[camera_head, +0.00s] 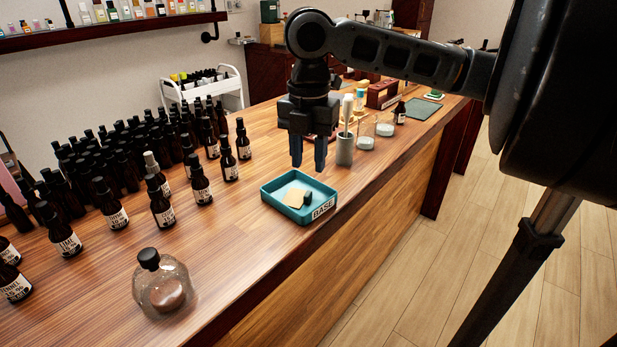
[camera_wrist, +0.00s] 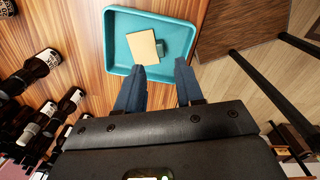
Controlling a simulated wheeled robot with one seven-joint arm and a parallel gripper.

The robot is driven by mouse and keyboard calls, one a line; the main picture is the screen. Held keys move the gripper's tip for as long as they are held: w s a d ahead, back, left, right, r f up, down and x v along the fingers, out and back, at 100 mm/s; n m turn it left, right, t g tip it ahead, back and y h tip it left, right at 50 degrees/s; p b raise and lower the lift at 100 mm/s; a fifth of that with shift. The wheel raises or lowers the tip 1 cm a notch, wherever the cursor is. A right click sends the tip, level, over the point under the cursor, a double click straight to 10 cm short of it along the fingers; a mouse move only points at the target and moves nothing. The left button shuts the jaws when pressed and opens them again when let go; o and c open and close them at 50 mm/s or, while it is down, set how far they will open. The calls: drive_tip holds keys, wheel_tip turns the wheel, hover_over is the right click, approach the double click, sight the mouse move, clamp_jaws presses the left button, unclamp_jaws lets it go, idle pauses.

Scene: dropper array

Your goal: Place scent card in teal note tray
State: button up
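The teal note tray (camera_head: 272,203) stands on the wooden counter near its front edge, with a "BASE" label on its front. A tan scent card (camera_head: 294,197) lies inside it, touching or close to a small dark object (camera_head: 307,199). In the wrist view the tray (camera_wrist: 112,50) shows with the card (camera_wrist: 143,47) in it and the dark object (camera_wrist: 160,47) at the card's right. My gripper (camera_head: 308,166) hangs above the tray's far side, fingers pointing down. The fingers (camera_wrist: 160,78) are apart with nothing between them, and clear of the card.
Several dark dropper bottles (camera_head: 162,205) crowd the counter to the left. A clear round bottle (camera_head: 161,284) stands at the front left. A grey cup (camera_head: 345,150) and glass jars (camera_head: 366,136) stand behind the tray. Bare counter lies between the tray and the clear bottle.

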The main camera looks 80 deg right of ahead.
wheel_tip(320, 180, up, 5)
drive_tip(key=shift+r, duration=0.1)
idle(0.7)
